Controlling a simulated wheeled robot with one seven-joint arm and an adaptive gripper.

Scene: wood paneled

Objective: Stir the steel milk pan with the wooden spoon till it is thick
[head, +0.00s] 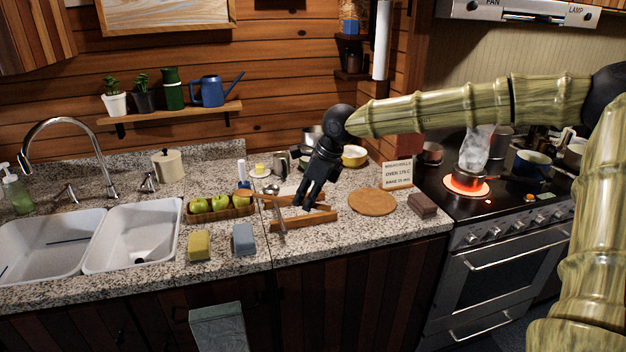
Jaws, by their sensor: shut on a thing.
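A small steel pan (472,175), apparently the milk pan, sits on the stove over a glowing red burner, with pale steam rising above it. My gripper (305,202) points down over the counter left of the stove, well apart from the pan. It is shut on what looks like the wooden spoon (270,198), a thin brown handle at the fingertips. The inside of the pan cannot be seen clearly.
A wooden rack (305,221) with a greyish utensil (280,218) lies below my gripper. A round cork mat (373,202), a dark block (422,205) and a sign (397,174) stand between it and the stove. A blue pot (532,164) is right of the pan.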

